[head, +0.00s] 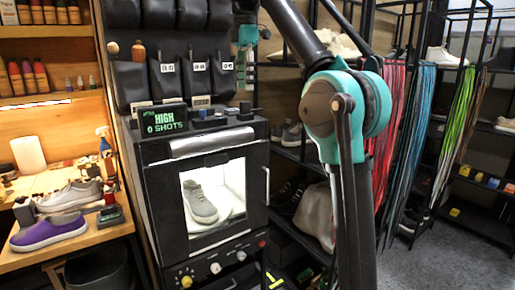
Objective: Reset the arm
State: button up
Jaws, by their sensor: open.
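My arm rises in the right middle of the head view, with a large teal joint at its bend. Its upper link runs up and to the left, out of the top edge. What looks like my gripper (246,72) hangs small and dark at the top centre, in front of the black rack and above the right side of the cleaning machine (210,150). It is open, and I see nothing held in it. The fingers are hard to make out at this size. A grey sneaker (200,203) stands inside the lit machine behind its window.
A wooden bench (75,245) at left holds a purple shoe (48,231), a grey shoe (70,196) and small bottles. Black pouches (198,77) hang above the machine. Shelves with shoes and coloured laces (428,115) stand at right. Grey floor (440,262) is clear at lower right.

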jog(key=d+f+m+t, duration=0.1)
jog(key=d+f+m, duration=0.3)
jog(key=f, duration=0.5)
jog(key=d+f+m, duration=0.4)
jog(key=f, duration=0.5)
jog(key=d+f+m+t, duration=0.1)
jog(key=d+f+m, duration=0.35)
jog(key=f, duration=0.55)
jog(key=s+d+f+m, duration=0.3)
jog(key=s+f, duration=0.4)
jog(key=f, duration=0.1)
jog(key=s+d+f+m+t, duration=0.1)
jog(key=s+d+f+m, duration=0.3)
jog(key=s+f, duration=0.3)
jog(key=s+d+f+m+t, duration=0.1)
jog(key=s+d+f+m, duration=0.2)
jog(key=s+f, duration=0.4)
notch_tip(320, 180, down, 4)
jog(key=shift+s+d+f+m, duration=0.15)
jog(key=shift+f+m, duration=0.1)
jog(key=shift+m, duration=0.1)
jog(key=shift+o, duration=0.4)
